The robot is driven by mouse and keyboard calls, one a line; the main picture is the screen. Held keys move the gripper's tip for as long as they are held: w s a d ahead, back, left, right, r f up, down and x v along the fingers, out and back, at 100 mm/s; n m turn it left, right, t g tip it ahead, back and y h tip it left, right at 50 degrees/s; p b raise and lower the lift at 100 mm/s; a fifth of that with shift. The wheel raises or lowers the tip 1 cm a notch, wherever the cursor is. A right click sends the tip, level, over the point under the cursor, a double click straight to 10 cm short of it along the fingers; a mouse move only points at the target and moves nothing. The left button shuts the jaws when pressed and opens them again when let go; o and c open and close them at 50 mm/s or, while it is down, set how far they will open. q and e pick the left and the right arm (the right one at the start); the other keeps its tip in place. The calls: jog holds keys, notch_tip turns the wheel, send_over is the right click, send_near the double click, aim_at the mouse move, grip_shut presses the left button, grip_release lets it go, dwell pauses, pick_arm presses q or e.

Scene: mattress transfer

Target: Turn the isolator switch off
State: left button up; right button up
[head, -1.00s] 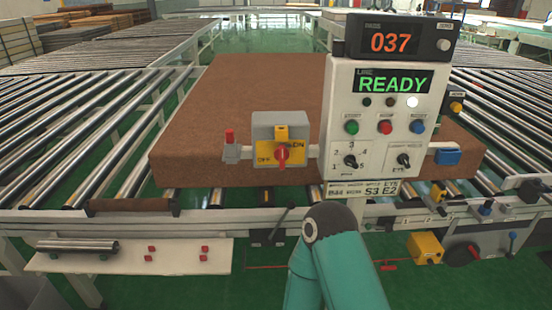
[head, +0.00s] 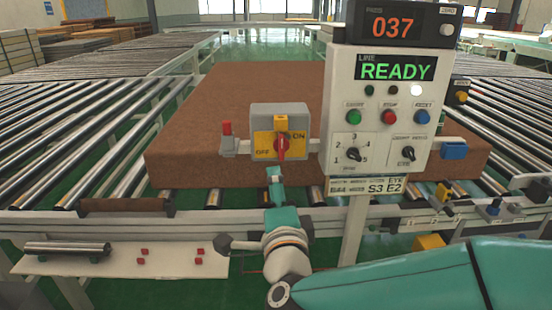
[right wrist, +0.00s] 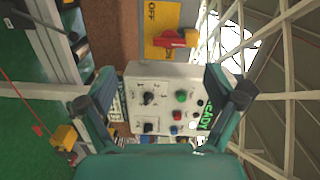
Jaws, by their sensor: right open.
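The isolator switch is a grey box (head: 264,110) with a yellow plate (head: 262,149) marked OFF at lower left and ON at upper right. Its red handle (head: 282,147) stands about upright in the head view. The handle (right wrist: 175,41) also shows at the top of the right wrist view, which is turned sideways. My right gripper (head: 275,173) is just below the switch box in the head view, small and partly hidden by its own wrist. In the right wrist view my right gripper (right wrist: 158,73) has its fingers spread wide, with nothing held. My left gripper is not in view.
A control panel (head: 378,150) reading READY, with buttons and knobs, stands right of the switch. A small red-topped part (head: 227,135) is left of it. A brown mattress (head: 200,120) lies behind on the rollers. A white shelf (head: 120,262) is at lower left.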

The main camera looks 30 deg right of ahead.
aim_at(281, 150)
jog(key=shift+m+h, duration=0.5)
jog(key=shift+m, duration=0.4)
jog(key=p+x, duration=0.1)
jog(key=x, duration=0.4)
jog(key=d+x, duration=0.1)
jog(key=x, duration=0.5)
jog(key=s+r+p+x, duration=0.1)
jog(key=x, duration=0.4)
jog(key=shift+w+d+p, duration=0.15)
jog(key=shift+d+p, duration=0.15)
jog(key=shift+d, duration=0.05)
